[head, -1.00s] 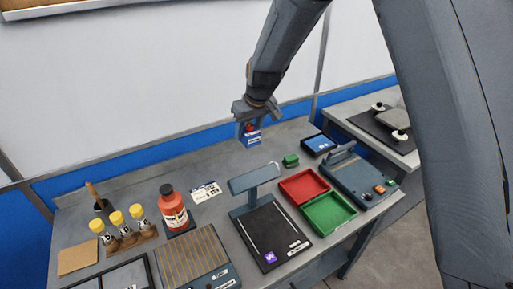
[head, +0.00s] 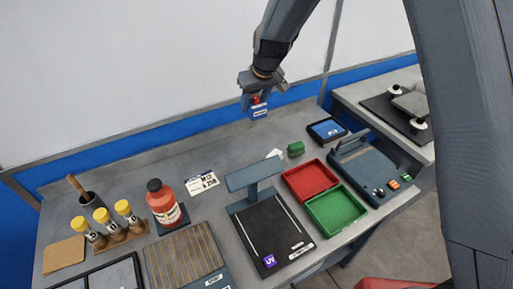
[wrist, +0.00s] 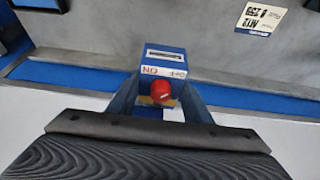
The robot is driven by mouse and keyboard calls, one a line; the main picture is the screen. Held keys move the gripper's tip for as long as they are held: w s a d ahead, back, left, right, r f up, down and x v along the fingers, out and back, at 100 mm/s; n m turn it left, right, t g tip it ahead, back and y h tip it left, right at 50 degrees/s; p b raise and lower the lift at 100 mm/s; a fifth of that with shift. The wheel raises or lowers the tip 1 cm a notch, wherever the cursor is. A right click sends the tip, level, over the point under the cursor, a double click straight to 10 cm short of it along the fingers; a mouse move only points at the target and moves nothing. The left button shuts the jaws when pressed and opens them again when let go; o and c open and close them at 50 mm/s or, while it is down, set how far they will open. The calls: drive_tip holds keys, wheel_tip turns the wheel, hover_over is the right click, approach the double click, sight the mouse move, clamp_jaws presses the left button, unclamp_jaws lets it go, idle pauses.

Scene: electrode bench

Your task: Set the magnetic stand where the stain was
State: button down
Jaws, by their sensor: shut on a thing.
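The magnetic stand is a blue block with a white label band and a red knob (head: 259,111). It hangs in the air over the back part of the grey bench (head: 135,178). My gripper (head: 257,99) is shut on it from above. In the wrist view the stand (wrist: 163,58) sits between the two fingers, red knob toward the camera. I see no stain on the bench, and I cannot tell which spot it was on.
A red tray (head: 310,180) and a green tray (head: 337,208) lie at the right. A UV lamp stand (head: 255,177), an orange bottle (head: 162,203), yellow-capped vials (head: 104,217) and a small green block (head: 296,149) stand nearby. A white label card (head: 202,183) lies flat. The back of the bench is mostly clear.

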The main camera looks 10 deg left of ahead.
drive_tip(key=shift+w+f+b, duration=0.4)
drive_tip(key=shift+f+b, duration=0.5)
drive_tip(key=shift+f, duration=2.05)
drive_tip(key=shift+w+f+b, duration=0.45)
drive_tip(key=shift+f+b, duration=0.45)
drive_tip(key=shift+f, duration=2.05)
drive_tip(key=shift+w+f+b, duration=0.4)
drive_tip(key=shift+f+b, duration=0.5)
drive_tip(key=shift+f, duration=2.05)
drive_tip(key=shift+f, duration=0.15)
drive_tip(key=c, duration=0.9)
unclamp_jaws()
drive_tip(key=shift+s+d, duration=0.1)
drive_tip(key=shift+s, duration=0.05)
